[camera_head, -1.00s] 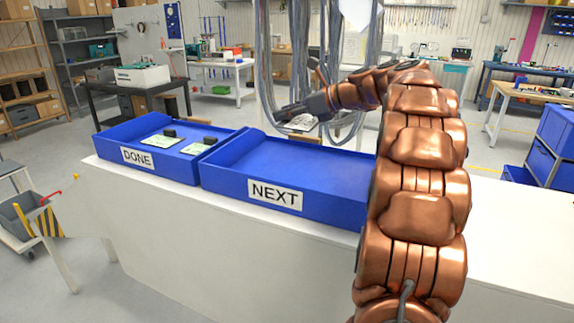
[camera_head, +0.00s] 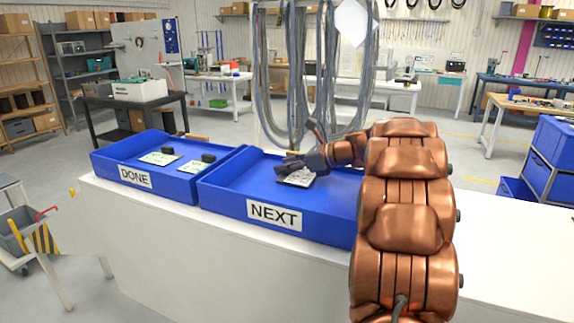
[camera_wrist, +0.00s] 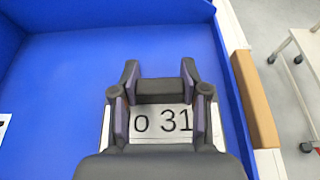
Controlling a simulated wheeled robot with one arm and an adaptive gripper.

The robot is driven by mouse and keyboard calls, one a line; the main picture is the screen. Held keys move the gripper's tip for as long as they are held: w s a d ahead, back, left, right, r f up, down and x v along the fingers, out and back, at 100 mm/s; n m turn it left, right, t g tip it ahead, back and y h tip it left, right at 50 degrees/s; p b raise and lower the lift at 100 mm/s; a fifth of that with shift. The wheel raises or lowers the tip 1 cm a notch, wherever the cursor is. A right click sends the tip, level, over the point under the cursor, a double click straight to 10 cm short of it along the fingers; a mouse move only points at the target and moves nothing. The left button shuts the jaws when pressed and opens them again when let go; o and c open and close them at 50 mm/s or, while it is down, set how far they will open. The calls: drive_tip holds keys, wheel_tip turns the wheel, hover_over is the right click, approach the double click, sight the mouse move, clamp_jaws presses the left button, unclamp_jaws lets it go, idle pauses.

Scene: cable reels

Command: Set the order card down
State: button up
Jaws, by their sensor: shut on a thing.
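The order card is white with dark print and shows in the head view (camera_head: 298,178), over the blue NEXT tray (camera_head: 238,187). In the wrist view the card (camera_wrist: 172,124) reads "o 31" and lies between the fingers, its rest covered by the gripper. My gripper (camera_head: 290,164), also in the wrist view (camera_wrist: 160,80), is shut on the card. The tray floor (camera_wrist: 75,80) lies beneath; I cannot tell whether the card touches it. The blue DONE tray (camera_head: 112,165) stands to the left with two pale cards (camera_head: 160,158) in it, dark blocks near them.
Both trays sit on a long white bench (camera_head: 200,250). Cables hang (camera_head: 297,90) from a frame behind the NEXT tray. A wooden strip (camera_wrist: 254,100) runs along the outside of the tray wall. The NEXT tray's left floor is clear.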

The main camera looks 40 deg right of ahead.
drive_tip(key=shift+f, duration=0.2)
drive_tip(key=o, duration=1.1)
drive_tip(key=shift+o, duration=0.2)
drive_tip(key=shift+r, duration=0.15)
drive_tip(key=b+v, duration=0.2)
drive_tip(key=v, duration=1)
drive_tip(key=shift+b, duration=0.35)
